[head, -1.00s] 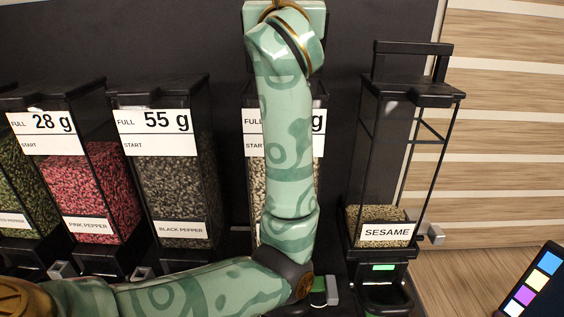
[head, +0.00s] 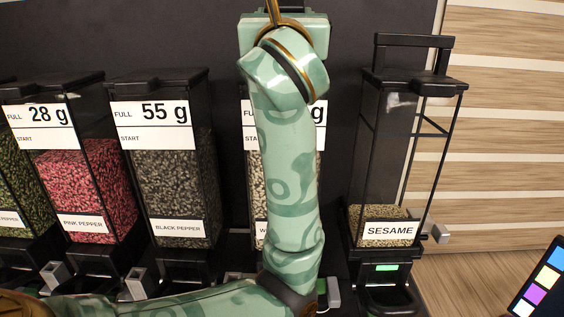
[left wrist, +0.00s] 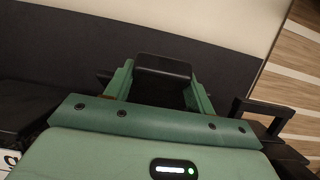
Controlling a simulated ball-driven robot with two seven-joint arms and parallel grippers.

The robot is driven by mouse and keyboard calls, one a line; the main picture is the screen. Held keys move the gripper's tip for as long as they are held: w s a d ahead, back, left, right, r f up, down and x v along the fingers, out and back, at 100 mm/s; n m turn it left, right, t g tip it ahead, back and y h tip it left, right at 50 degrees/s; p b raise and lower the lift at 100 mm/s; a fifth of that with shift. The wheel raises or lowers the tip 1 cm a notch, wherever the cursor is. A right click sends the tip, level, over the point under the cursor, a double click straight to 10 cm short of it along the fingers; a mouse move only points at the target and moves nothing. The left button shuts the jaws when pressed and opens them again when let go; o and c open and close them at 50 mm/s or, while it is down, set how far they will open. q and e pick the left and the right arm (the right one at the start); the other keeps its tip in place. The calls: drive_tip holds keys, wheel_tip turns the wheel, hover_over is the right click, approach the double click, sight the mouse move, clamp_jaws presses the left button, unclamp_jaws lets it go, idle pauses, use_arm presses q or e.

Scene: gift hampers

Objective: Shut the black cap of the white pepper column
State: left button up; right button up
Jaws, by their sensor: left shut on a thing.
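The white pepper column (head: 252,185) stands mostly hidden behind my left arm in the head view; only slivers of its pale grain and label show. My left gripper (left wrist: 160,84) has its green fingers on both sides of a black piece, the column's cap (left wrist: 163,66), in the left wrist view. The gripper is shut on it. In the head view the wrist is above the column and the fingers are hidden or out of frame. How the cap meets the column cannot be seen. My right gripper is not in view.
The black pepper column (head: 178,180) and pink pepper column (head: 85,185) stand to the left. The sesame column (head: 388,225), with a raised black frame on top, stands close on the right. A dark panel (head: 215,50) is behind; a colour card (head: 540,285) lies at lower right.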

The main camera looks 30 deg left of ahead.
use_arm(q)
drive_tip(key=shift+f, duration=0.3)
drive_tip(key=shift+s+d+f+b, duration=0.1)
drive_tip(key=shift+s+f+b, duration=0.05)
drive_tip(key=shift+b, duration=0.15)
drive_tip(key=o, duration=0.8)
drive_tip(key=shift+c, duration=0.2)
drive_tip(key=v, duration=0.8)
drive_tip(key=shift+b, duration=0.45)
drive_tip(key=shift+f, duration=0.1)
